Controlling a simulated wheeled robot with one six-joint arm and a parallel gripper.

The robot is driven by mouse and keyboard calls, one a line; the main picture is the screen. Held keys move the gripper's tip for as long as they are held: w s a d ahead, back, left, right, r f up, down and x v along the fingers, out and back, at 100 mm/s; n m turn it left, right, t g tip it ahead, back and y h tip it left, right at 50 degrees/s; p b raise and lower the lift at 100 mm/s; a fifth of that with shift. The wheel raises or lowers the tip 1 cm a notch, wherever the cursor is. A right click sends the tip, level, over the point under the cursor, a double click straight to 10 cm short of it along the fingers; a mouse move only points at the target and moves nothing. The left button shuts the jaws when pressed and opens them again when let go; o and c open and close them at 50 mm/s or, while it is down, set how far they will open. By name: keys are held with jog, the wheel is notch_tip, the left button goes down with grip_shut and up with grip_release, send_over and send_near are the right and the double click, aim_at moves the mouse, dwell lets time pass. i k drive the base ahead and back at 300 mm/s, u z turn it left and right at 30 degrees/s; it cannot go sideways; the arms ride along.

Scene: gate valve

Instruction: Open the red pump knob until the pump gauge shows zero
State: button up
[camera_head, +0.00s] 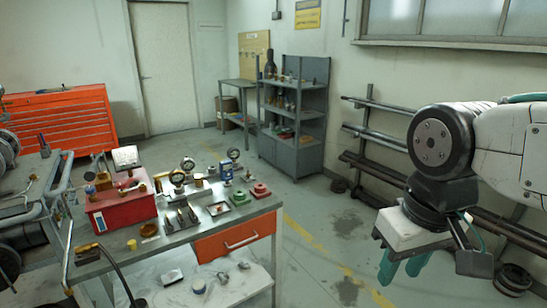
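A red pump box (122,213) stands on the left end of the metal workbench (200,222). A small red part (131,184) on its top may be the pump knob; its exact shape is too small to tell. A pale, square-looking face (126,158) rises above the box and may be the pump gauge; its reading cannot be made out. My gripper (400,272) hangs at the right, far from the pump, with its teal fingers pointing down. The fingers look apart with nothing between them.
An orange drawer (235,241) sits below. A grey shelf (293,110) and wall pipes (365,140) stand behind. Floor between bench and arm is clear.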

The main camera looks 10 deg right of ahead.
aim_at(121, 185)
jog(key=z, duration=0.9)
jog(key=i, duration=1.95)
jog(key=u, duration=1.3)
jog(key=i, duration=0.65)
jog(key=u, duration=0.75)
